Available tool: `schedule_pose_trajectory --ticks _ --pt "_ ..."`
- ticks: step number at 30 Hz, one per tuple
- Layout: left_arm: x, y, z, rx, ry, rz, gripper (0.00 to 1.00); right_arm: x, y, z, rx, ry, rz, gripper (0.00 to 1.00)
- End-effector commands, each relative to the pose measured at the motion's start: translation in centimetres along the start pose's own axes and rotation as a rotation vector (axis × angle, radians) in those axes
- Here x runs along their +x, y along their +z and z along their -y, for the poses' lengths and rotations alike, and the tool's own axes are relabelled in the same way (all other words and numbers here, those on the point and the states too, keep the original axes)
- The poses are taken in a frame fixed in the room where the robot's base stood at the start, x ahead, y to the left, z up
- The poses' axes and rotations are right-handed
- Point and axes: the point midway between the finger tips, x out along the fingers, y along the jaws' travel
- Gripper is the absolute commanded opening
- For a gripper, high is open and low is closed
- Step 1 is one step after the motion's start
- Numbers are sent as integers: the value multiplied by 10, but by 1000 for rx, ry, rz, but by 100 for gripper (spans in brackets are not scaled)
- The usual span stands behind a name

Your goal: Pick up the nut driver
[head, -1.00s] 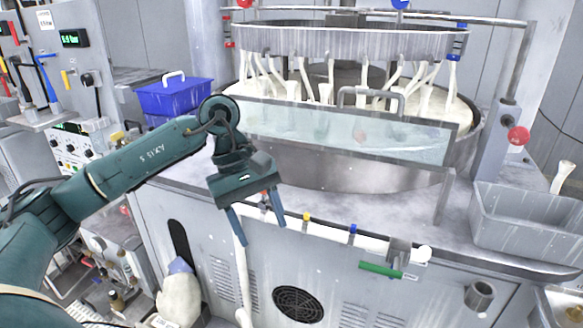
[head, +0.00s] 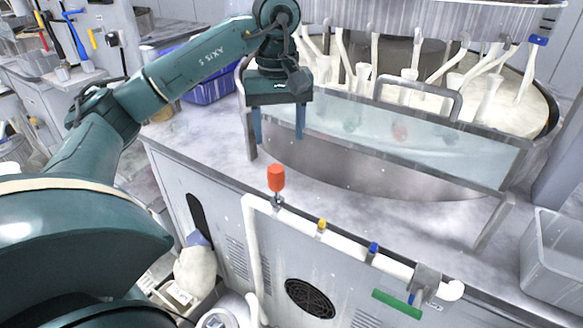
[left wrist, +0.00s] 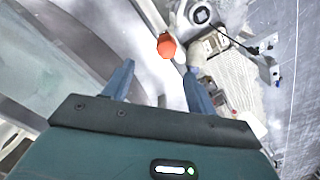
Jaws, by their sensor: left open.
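The nut driver shows as a red-orange handle (head: 276,177) standing upright in a small holder at the left end of the white rail, on the machine's front edge. Its shaft is mostly hidden. In the left wrist view the handle (left wrist: 167,46) shows just past the fingertips, between their lines. My left gripper (head: 278,146) is open and empty, fingers pointing down, above the handle in the head view. Its two blue fingers also show in the left wrist view (left wrist: 159,68). A gap is visible between fingers and handle. My right gripper is not in view.
A clear splash panel (head: 400,140) stands behind on the worktop. The white rail (head: 345,243) carries yellow and blue fittings and a bracket (head: 425,282) near a green handle (head: 397,304). A grey bin (head: 552,255) sits at right, a blue crate (head: 208,88) behind my arm.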

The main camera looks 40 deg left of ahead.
Motion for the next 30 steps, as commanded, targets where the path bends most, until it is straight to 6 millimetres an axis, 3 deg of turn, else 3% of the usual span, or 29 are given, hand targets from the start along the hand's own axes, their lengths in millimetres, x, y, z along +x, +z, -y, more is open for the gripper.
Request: schedule_pose_trajectory --ticks 12,22,30 --pt "64 1 1 0 -3 3 57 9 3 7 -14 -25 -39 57" --pt "87 1 3 0 -4 1 57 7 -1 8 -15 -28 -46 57" --pt "124 3 6 -1 -4 1 57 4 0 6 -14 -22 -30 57"
